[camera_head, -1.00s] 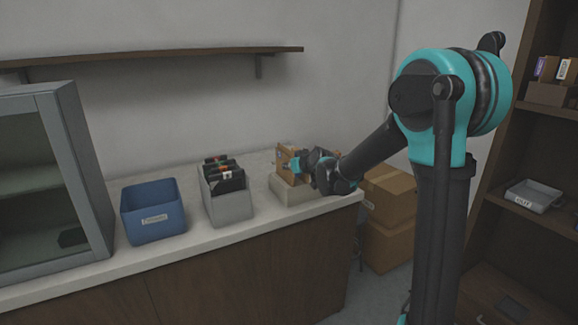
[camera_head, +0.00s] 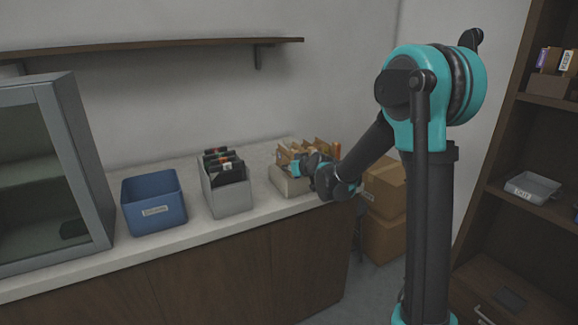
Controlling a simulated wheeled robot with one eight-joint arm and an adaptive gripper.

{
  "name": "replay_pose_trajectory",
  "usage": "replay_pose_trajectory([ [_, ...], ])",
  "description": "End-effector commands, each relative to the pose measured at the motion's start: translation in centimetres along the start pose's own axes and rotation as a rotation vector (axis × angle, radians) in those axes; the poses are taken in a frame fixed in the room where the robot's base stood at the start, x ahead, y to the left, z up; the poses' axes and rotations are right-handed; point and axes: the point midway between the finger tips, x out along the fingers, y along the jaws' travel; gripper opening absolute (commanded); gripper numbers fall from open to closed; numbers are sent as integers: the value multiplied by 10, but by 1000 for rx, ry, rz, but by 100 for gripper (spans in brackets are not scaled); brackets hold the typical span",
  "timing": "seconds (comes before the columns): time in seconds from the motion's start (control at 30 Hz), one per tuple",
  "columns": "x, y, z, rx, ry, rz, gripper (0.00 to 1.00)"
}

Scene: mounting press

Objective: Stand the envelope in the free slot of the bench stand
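The bench stand (camera_head: 284,184) is a low, pale beige block near the right end of the counter. Several tan, upright envelope-like pieces (camera_head: 322,146) show above it. My gripper (camera_head: 299,168), with teal and dark parts, is at the front of the stand, close against these pieces, and covers part of them. A tan piece (camera_head: 285,152) shows just behind and left of the gripper. I cannot tell whether the fingers hold it, and the slots are hidden.
A grey bin (camera_head: 231,199) with dark folders stands left of the stand, and a blue bin (camera_head: 154,206) farther left. A grey cabinet (camera_head: 87,160) is at the far left. Cardboard boxes (camera_head: 385,221) stand beyond the counter's right end. A shelf (camera_head: 160,46) hangs above.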

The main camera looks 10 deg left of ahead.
Motion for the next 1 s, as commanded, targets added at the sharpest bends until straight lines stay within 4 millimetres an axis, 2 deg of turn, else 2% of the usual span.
replay_pose_trajectory([
  [0.13, 0, 0, 0, 0, 0, 0, 0],
  [0.17, 0, 0, 0, 0, 0, 0, 20],
  [0.3, 0, 0, 0, 0, 0, 0, 37],
  [0.37, 0, 0, 0, 0, 0, 0, 43],
  [0.73, -4, 0, 0, 0, 0, 0, 43],
  [0.87, -17, 0, 0, 1, 0, 1, 43],
  [1.0, -39, 0, 0, 1, 0, 0, 43],
])
